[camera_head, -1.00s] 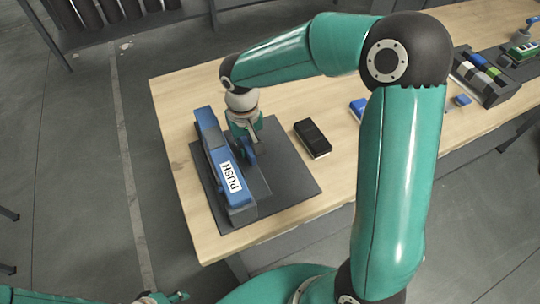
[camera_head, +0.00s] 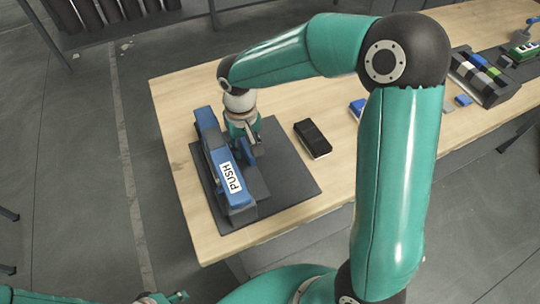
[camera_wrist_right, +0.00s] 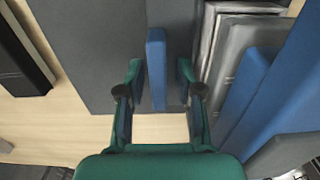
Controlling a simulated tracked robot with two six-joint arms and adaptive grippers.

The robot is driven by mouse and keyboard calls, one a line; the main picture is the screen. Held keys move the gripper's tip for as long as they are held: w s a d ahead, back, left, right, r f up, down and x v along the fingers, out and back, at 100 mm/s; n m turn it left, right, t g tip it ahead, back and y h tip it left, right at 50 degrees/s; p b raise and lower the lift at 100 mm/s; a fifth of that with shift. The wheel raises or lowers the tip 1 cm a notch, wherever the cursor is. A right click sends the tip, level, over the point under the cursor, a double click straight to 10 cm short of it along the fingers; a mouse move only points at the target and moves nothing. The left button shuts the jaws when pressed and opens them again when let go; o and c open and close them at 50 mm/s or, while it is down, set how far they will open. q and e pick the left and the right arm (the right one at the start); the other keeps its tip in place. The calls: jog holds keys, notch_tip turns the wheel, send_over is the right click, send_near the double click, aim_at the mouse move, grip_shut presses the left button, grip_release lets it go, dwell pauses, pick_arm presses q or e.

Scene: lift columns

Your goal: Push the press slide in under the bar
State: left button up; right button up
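The press stands on a dark base plate (camera_head: 292,180) near the table's left end. Its long blue bar (camera_head: 212,150) carries a white PUSH label. A grey block (camera_head: 256,186) sits beside the bar. My right gripper (camera_head: 246,146) is low over the plate, right of the bar. In the right wrist view my right gripper (camera_wrist_right: 162,88) is open, with a narrow upright blue piece (camera_wrist_right: 156,60) between its fingers and gaps on both sides. I cannot tell whether this piece belongs to the slide. A small teal part at the bottom left edge may be my left gripper (camera_head: 165,298).
A black box (camera_head: 312,139) lies right of the base plate and shows at the left of the wrist view. A blue item (camera_head: 357,107) and a dark tray (camera_head: 482,80) of coloured blocks stand farther right. Bare wood lies between.

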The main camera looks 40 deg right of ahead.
jog(key=shift+r+p, duration=2.55)
jog(key=shift+r, duration=1)
jog(key=shift+f, duration=0.1)
